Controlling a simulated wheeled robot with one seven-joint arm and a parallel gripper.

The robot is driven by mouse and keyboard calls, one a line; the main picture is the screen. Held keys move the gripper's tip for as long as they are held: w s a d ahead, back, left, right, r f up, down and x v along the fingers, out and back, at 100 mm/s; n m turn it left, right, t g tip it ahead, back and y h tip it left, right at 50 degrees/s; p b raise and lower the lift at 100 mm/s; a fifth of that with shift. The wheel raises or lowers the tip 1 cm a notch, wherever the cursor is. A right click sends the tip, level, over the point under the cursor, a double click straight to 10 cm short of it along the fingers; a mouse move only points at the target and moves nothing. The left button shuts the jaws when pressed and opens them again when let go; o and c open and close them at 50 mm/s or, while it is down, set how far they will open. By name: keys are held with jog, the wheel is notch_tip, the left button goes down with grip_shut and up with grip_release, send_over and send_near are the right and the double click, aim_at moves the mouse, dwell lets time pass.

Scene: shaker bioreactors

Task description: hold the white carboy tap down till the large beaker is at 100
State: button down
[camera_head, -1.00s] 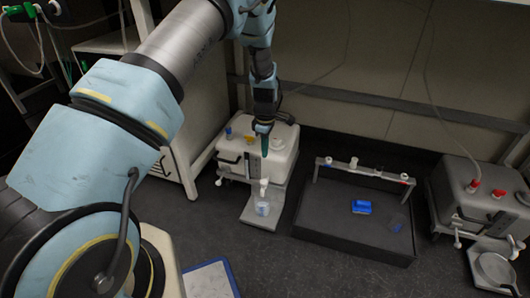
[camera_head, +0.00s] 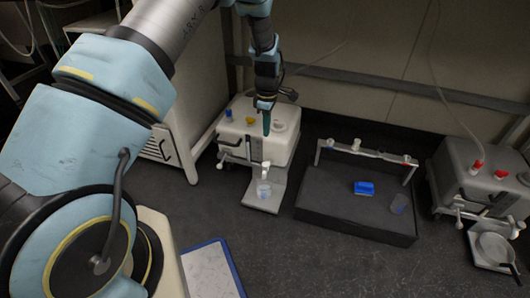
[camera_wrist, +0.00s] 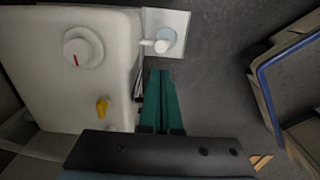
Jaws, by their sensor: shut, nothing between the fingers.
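My gripper (camera_head: 266,132) has teal fingers, shut and empty, pointing down over the carboy's front edge. In the wrist view the fingertips (camera_wrist: 159,72) are apart from the tap in the picture.
A dark tray (camera_head: 345,222) with a blue block (camera_head: 364,188) and a clear vessel (camera_head: 399,204) lies to the right, with a rail behind it. A second pale unit (camera_head: 480,180) with red caps stands far right. A blue-edged board (camera_head: 212,270) lies in front. The floor between is clear.

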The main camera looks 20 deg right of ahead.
aim_at(265, 165)
notch_tip(265, 165, down, 14)
jog(key=b, duration=0.4)
jog(key=shift+a+r+b, duration=0.1)
jog(key=shift+b, duration=0.2)
notch_tip(265, 165, down, 2)
jog(key=shift+f, duration=0.1)
jog(key=shift+s+a+f, duration=0.15)
jog(key=shift+f, duration=0.15)
dwell(0.3)
notch_tip(265, 165, up, 15)
jog(key=p, duration=0.6)
jog(key=shift+w+d, duration=0.35)
jog(key=shift+d, duration=0.05)
